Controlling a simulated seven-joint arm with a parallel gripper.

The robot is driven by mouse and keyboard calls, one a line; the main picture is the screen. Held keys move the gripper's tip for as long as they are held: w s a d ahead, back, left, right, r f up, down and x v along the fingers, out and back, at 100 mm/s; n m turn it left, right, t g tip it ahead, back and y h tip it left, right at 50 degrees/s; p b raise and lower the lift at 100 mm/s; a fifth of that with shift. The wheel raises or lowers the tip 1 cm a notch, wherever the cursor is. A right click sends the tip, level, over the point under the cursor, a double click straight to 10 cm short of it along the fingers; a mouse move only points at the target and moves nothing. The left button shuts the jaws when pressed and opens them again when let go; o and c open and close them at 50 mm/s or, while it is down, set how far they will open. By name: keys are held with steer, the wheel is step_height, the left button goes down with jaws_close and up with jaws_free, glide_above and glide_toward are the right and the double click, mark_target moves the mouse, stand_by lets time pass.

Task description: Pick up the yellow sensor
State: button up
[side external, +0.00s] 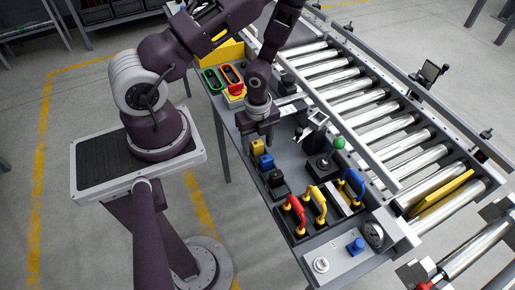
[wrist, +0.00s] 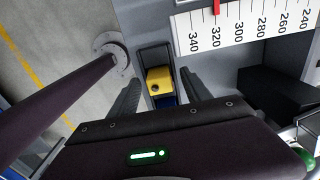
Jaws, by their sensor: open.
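My gripper (side external: 260,130) is above and just behind the sensor in the side view. Its fingers are apart and empty; in the wrist view the gripper (wrist: 160,78) has one dark finger on each side of the sensor, not visibly touching it.
Red (side external: 293,212), yellow (side external: 316,203) and blue (side external: 353,186) handles stand nearby. A green-topped joystick (side external: 338,144) is to the right, before the roller conveyor (side external: 375,115). A white ruler (wrist: 250,28) lies beyond the sensor. The bench's left edge is close to the sensor.

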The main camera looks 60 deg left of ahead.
mark_target(257, 142)
jaws_close()
steer(key=shift+r, duration=0.1)
step_height(257, 142, up, 10)
steer(key=shift+f, duration=0.1)
stand_by(0.4)
